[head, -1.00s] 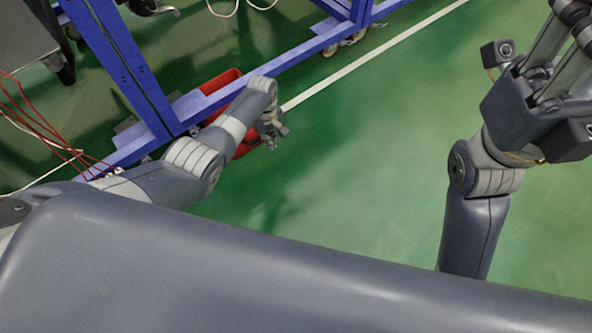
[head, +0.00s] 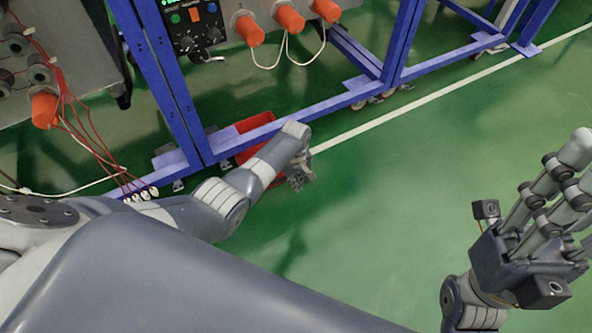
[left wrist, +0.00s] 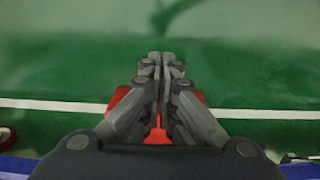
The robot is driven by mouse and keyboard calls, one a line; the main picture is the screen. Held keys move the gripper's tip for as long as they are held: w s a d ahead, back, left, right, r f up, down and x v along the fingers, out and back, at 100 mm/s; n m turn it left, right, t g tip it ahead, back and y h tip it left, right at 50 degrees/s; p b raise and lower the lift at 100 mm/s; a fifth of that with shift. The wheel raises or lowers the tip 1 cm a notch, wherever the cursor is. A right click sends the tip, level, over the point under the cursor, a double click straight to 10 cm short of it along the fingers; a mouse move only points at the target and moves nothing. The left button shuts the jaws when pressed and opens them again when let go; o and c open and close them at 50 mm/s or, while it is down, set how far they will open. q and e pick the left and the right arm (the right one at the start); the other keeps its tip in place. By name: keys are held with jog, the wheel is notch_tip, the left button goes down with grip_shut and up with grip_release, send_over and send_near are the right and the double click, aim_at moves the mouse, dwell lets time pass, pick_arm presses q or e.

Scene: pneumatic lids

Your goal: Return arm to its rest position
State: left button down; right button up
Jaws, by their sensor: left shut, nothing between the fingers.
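My left arm reaches out from the left in the head view, over the floor beside a blue frame. Its gripper (head: 300,182) hangs low next to a red bin (head: 254,123) and is empty. In the left wrist view the left gripper's fingers (left wrist: 162,62) are together, with nothing between them. The red bin (left wrist: 158,136) shows partly behind these fingers. My right gripper (head: 574,170) is raised at the right edge of the head view, its fingers pointing up and partly cut off. Whether they are closed is not clear.
The blue frame (head: 285,125) carries a control panel (head: 193,25) and several orange caps (head: 290,18). Red wires (head: 85,135) hang at the left near my arm. A white line (head: 430,100) crosses the green floor (head: 400,200), which is clear between my arms.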

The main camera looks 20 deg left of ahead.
pick_arm(q)
jog(key=shift+r+p, duration=0.75)
jog(key=shift+r, duration=0.9)
